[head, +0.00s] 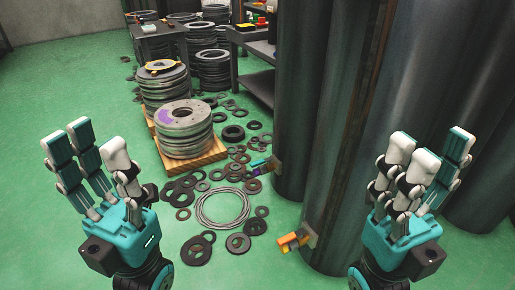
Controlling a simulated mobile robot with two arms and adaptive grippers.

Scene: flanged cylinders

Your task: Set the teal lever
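A small teal lever (258,162) sticks out to the left from a bracket low on the dark cylinder (303,110) in the middle of the head view. Something purple shows just below it; its exact shape is too small to tell. My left gripper (88,147) is at the lower left, fingers spread upward, open and empty. It is well to the left of the lever and apart from it. My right gripper (428,150) is at the lower right, also open and empty, in front of the large dark cylinders and apart from the lever.
An orange lever (289,240) sits on a bracket at the nearer cylinder's foot. Loose dark rings and a wire coil (222,207) litter the floor left of the cylinders. Stacked flanges (184,130) stand on a wooden pallet (205,157). Green floor (60,90) at left is clear.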

